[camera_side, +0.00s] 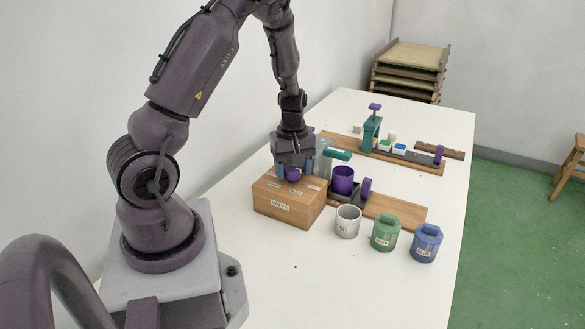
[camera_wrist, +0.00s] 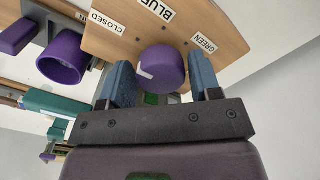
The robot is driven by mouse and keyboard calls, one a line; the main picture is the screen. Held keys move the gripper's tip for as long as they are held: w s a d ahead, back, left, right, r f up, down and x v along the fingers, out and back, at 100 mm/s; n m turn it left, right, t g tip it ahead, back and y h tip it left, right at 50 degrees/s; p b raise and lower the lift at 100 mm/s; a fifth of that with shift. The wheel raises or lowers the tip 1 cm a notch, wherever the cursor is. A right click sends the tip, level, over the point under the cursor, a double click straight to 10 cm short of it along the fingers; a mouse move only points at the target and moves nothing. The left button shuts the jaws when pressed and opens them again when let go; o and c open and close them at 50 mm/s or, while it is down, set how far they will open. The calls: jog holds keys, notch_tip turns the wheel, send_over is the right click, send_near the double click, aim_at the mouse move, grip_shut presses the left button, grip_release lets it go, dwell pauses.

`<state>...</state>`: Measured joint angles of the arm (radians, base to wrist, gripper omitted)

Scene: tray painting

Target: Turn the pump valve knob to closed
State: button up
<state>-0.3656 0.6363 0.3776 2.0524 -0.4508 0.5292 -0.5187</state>
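The pump valve knob (camera_wrist: 166,62) is a round purple knob with a white mark near its left edge in the wrist view. It sits on the wooden valve box (camera_side: 276,207). Labels CLOSED (camera_wrist: 108,21), BLUE (camera_wrist: 155,8) and GREEN (camera_wrist: 204,43) lie around it. In the wrist view the mark is on the side away from GREEN. I cannot tell exactly which label it points to. My gripper (camera_side: 292,174) points down over the box, its blue fingers on either side of the knob. The fingers are very close to the knob; contact is unclear.
A purple cup (camera_side: 343,181) stands on a board right of the box. White (camera_side: 348,222), green (camera_side: 385,233) and blue (camera_side: 426,243) cans stand in front. A teal press (camera_side: 371,132) stands on a board behind. The near table surface is mostly clear.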

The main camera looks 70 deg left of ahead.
aim_at(291, 168)
notch_tip(291, 168, up, 13)
dwell(0.6)
dwell(0.4)
jog(key=s+d+r+m+t, duration=0.2)
jog(key=s+d+r+m, duration=0.2)
jog(key=d+m, duration=0.5)
jog(key=s+d+r+m+t, duration=0.3)
jog(key=d+r+m, duration=0.5)
jog(key=d, duration=0.5)
jog(key=shift+s+d+m+t, duration=0.3)
jog(key=shift+s+d+m, duration=0.05)
jog(key=shift+s+m, duration=0.25)
